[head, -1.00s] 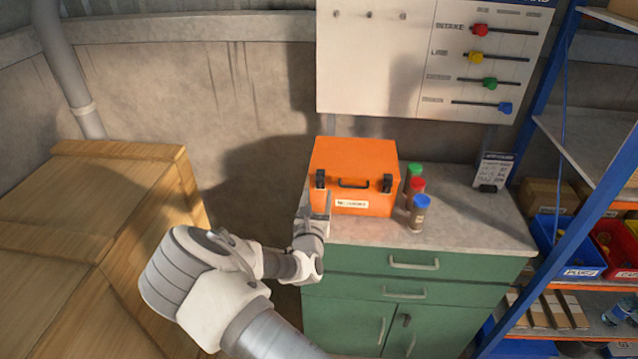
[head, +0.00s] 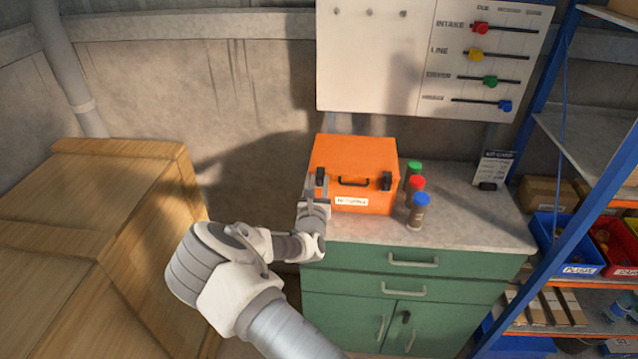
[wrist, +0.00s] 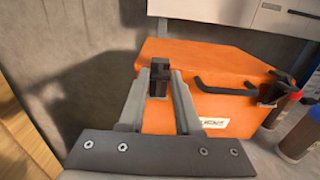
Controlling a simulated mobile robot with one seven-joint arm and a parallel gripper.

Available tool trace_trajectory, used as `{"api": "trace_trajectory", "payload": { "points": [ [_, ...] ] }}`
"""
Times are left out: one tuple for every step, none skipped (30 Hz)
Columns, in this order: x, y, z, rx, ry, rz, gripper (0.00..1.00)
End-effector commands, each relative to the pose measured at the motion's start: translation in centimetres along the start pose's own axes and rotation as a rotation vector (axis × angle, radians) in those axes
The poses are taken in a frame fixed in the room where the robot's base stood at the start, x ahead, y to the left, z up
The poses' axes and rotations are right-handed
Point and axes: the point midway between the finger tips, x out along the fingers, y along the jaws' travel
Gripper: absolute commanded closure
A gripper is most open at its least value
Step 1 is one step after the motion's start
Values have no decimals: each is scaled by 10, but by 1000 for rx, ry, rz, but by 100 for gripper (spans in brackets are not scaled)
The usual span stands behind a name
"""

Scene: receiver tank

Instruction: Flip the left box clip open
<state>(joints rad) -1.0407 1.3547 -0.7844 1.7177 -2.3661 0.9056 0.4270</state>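The orange box (head: 355,155) stands closed on the cabinet top, with a black handle (head: 353,183) on its front. Its black left clip (wrist: 159,79) is at the front left, and in the wrist view it shows between my two fingertips. In the head view my gripper (head: 316,187) is at the box's front left corner and partly covers the left clip. My gripper (wrist: 160,76) is open, with one finger on each side of the clip; I cannot tell whether either touches it. The right clip (head: 386,181) sits at the front right of the box.
Bottles with green (head: 414,167), red (head: 417,184) and blue (head: 421,199) caps stand close to the box's right. Wooden crates (head: 90,215) stand at the left, and a blue-framed shelf (head: 560,150) at the right.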

Motion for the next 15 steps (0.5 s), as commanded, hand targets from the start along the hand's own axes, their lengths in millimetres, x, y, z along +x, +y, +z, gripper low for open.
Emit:
{"api": "trace_trajectory", "payload": {
  "points": [
    [0,0,0,0,0,-1,92],
    [0,0,0,0,0,-1,97],
    [0,0,0,0,0,-1,100],
    [0,0,0,0,0,-1,100],
    [0,0,0,0,0,-1,100],
    [0,0,0,0,0,-1,100],
    [0,0,0,0,0,-1,100],
    [0,0,0,0,0,-1,100],
    [0,0,0,0,-2,-1,100],
    [0,0,-1,0,-3,-1,100],
    [0,0,-1,0,-6,-1,100],
    [-1,0,-2,0,-12,-1,100],
    [-1,0,-2,0,-18,0,100],
    [-1,0,-3,0,-25,-1,100],
    [-2,-1,-5,1,-37,-1,100]
  ]
}}
